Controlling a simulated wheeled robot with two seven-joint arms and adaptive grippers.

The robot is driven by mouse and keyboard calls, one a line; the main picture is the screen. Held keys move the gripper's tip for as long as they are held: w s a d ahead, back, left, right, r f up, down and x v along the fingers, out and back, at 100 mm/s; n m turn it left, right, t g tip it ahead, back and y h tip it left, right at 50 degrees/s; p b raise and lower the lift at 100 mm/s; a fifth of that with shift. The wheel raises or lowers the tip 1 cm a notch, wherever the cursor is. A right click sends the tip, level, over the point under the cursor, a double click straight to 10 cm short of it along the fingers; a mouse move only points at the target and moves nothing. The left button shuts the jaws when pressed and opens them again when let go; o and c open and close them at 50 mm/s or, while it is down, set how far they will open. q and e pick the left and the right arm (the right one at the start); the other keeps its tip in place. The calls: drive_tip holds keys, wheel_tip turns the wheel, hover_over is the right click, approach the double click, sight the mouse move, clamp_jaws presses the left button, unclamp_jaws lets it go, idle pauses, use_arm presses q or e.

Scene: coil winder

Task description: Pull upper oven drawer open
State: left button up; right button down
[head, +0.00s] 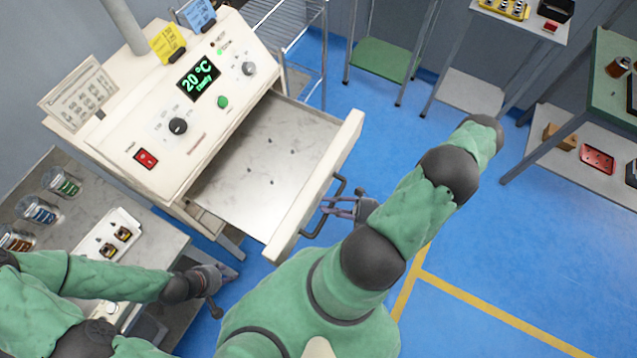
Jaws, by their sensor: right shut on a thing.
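The oven (150,115) is a cream cabinet with a sloped control panel and a green display (198,75) reading 20 °C. Its upper drawer (270,150) is pulled out, and its bare grey floor with several small holes shows. The drawer has a dark bar handle (312,232) on its cream front. My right gripper (335,207) is at this handle and shut on it. My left gripper (225,274) is low at the left, below the drawer's near corner and apart from it. Its fingers are small and dark, and their opening is unclear.
A grey bench (100,190) at the left holds jars (62,182) and a white tray (130,226) with small parts. A wire rack (300,50) stands behind the oven. Tables (612,75) stand at the right. Blue floor (500,260) with yellow lines is clear.

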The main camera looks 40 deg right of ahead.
drive_tip(key=shift+s+d, duration=0.2)
drive_tip(key=shift+s, duration=0.1)
drive_tip(key=c, duration=1)
unclamp_jaws()
drive_tip(key=shift+c, duration=0.2)
drive_tip(key=v, duration=1.2)
drive_tip(key=shift+f, duration=0.1)
